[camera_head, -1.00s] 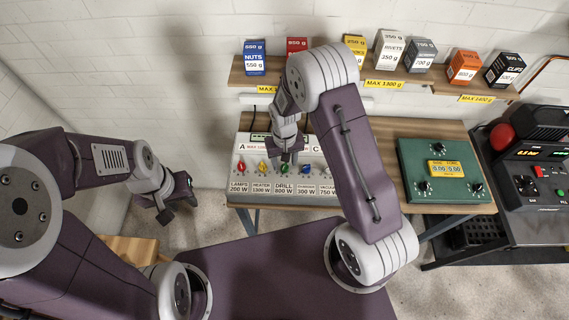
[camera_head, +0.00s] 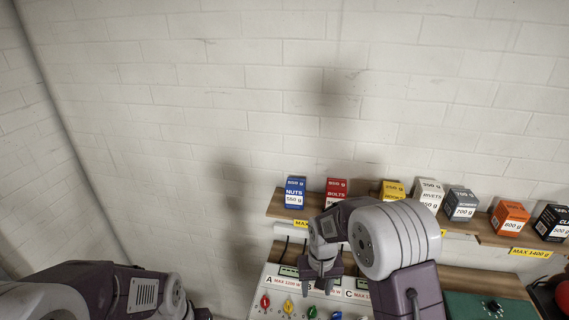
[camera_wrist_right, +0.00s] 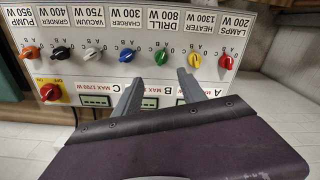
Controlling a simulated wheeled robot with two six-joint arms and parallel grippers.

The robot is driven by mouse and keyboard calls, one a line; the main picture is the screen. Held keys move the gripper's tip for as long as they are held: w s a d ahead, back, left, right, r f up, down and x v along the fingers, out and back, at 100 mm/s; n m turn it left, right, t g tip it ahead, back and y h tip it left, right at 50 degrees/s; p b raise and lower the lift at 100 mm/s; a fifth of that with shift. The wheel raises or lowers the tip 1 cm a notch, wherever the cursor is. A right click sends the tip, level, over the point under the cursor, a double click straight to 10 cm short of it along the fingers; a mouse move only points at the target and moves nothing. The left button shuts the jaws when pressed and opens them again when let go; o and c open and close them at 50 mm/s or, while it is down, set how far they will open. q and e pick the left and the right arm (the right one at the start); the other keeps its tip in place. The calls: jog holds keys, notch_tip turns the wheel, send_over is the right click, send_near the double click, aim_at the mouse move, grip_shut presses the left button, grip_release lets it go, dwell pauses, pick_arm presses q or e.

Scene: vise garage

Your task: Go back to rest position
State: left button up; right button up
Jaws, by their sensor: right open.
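My right gripper (camera_head: 320,284) is in front of the switch panel (camera_head: 258,306), with its jaws apart and empty. In the right wrist view, its two fingers (camera_wrist_right: 160,92) reach toward the panel's face (camera_wrist_right: 222,18), which appears upside down. The fingers are near the green drill knob (camera_wrist_right: 161,56) and the blue charger knob (camera_wrist_right: 127,55), and contact cannot be made out. My left arm (camera_head: 105,290) is at the lower left of the head view. Its fingers are beyond the bottom edge.
A wooden shelf (camera_head: 276,207) holds several boxes, including a blue nuts box (camera_head: 295,194) and a red bolts box (camera_head: 336,190). The white brick wall (camera_head: 200,110) above is bare.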

jog(key=s+d+b, duration=0.1)
jog(key=s+d, duration=0.1)
jog(key=s, duration=0.5)
jog(key=s+d+b, duration=0.2)
jog(key=s+d, duration=0.1)
jog(key=s, duration=0.4)
jog(key=shift+d+f+t+b, duration=0.3)
jog(key=shift+t, duration=0.1)
